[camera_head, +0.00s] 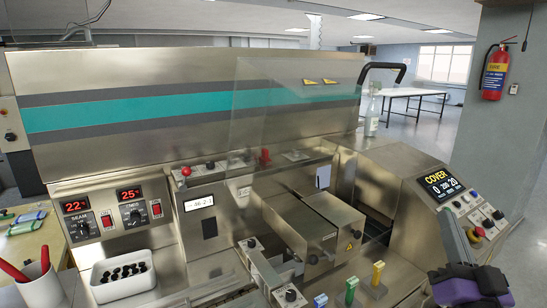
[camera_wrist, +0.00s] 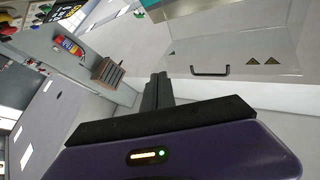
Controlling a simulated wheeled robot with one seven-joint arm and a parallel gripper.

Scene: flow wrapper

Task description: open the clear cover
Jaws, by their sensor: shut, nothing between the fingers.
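The clear cover (camera_head: 290,105) is a see-through panel with two yellow warning triangles, above the middle of the wrapping machine. Its black bar handle (camera_head: 384,72) sticks out at the upper right. The wrist view shows the clear cover (camera_wrist: 240,50) at the upper right, with the handle (camera_wrist: 211,71) along its edge. My gripper (camera_head: 456,222), purple and dark grey, is at the lower right in the head view, in front of the control panel and well apart from the handle. In the wrist view the fingers (camera_wrist: 158,82) are together and empty, left of the handle.
The control panel (camera_head: 459,203) has a screen reading COVER and several buttons. A white bin (camera_head: 124,277) of dark pieces and a cup (camera_head: 41,285) are at the left. Open air lies between my gripper and the handle.

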